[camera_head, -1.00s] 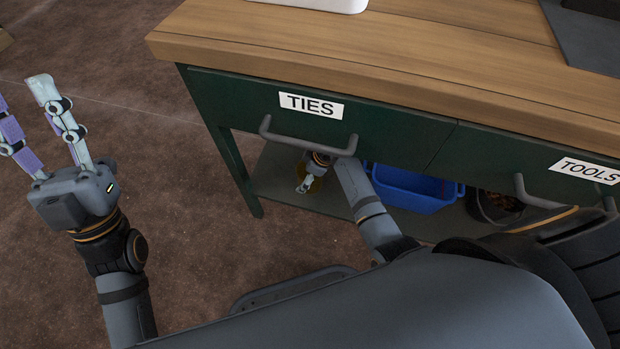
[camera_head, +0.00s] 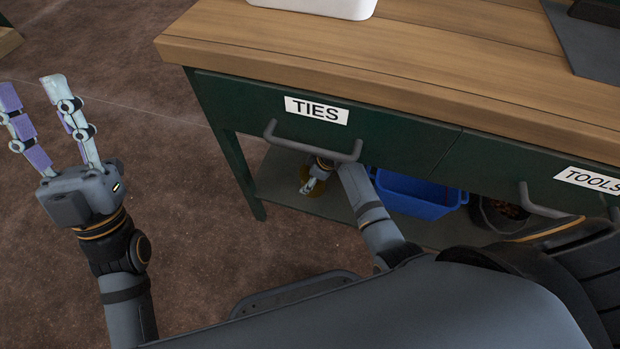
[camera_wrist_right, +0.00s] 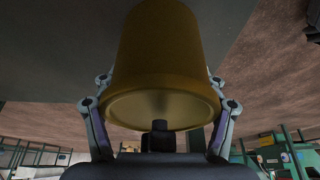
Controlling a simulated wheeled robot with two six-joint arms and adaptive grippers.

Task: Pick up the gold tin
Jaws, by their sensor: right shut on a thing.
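The gold tin (camera_wrist_right: 160,50) fills the upper middle of the right wrist view, its round end toward the camera. My right gripper (camera_wrist_right: 158,88) has a finger on each side of it and is shut on it. In the head view this gripper (camera_head: 314,181) reaches under the TIES drawer, over the lower shelf. Only a little of the gold tin shows there, the rest hidden by the gripper and the drawer handle. I cannot tell whether the tin touches the shelf. My left gripper (camera_head: 42,88) is open and empty over the floor at the left.
The green bench has a wooden top (camera_head: 430,75), a TIES drawer with a handle (camera_head: 312,152) just above my right arm, and a TOOLS drawer. On the lower shelf (camera_head: 283,196) stand a blue bin (camera_head: 425,203) and a dark container (camera_head: 497,216). Floor at left is clear.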

